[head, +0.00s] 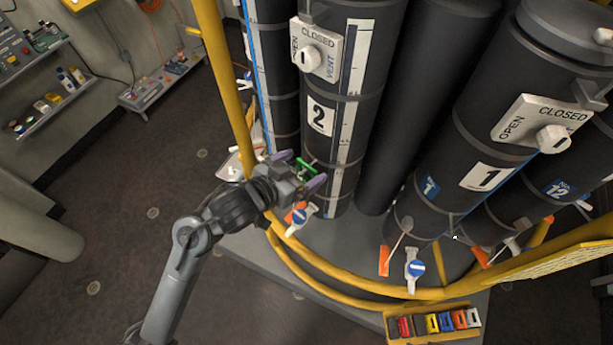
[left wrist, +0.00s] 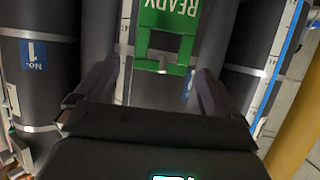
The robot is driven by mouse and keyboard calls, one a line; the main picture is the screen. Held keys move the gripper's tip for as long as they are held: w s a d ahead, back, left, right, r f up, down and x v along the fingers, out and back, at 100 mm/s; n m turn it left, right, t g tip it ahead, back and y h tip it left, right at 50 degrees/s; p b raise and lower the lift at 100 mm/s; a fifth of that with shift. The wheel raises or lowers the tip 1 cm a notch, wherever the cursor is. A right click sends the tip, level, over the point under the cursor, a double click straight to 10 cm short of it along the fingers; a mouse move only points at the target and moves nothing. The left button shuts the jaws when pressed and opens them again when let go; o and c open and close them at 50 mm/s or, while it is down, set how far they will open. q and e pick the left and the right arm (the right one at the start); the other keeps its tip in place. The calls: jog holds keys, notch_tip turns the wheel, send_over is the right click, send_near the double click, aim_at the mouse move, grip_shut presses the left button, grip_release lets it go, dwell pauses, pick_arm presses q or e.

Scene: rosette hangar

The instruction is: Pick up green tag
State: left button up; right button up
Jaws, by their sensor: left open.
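The green tag (head: 306,168) shows in the head view as a small green piece at my left gripper, in front of the lower part of tube 2 (head: 322,115). In the left wrist view the green tag (left wrist: 168,18) is large, with upside-down white READY lettering and an open frame at its near end. My left gripper (head: 299,169) is open. Its two purple-grey fingers stand either side of the tag's near end, with visible gaps. What holds the tag is not clear. My right gripper is not in view.
Tall black tubes stand close behind the tag. A yellow rail (head: 345,288) curves around their base, and a yellow post (head: 222,75) rises left of tube 2. Orange tags (head: 384,260) and blue-white handles (head: 415,270) hang low. A tray (head: 463,335) of coloured pieces sits front right.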

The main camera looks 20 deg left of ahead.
pick_arm(q)
jog(key=c, duration=1.4)
jog(key=shift+r, duration=0.1)
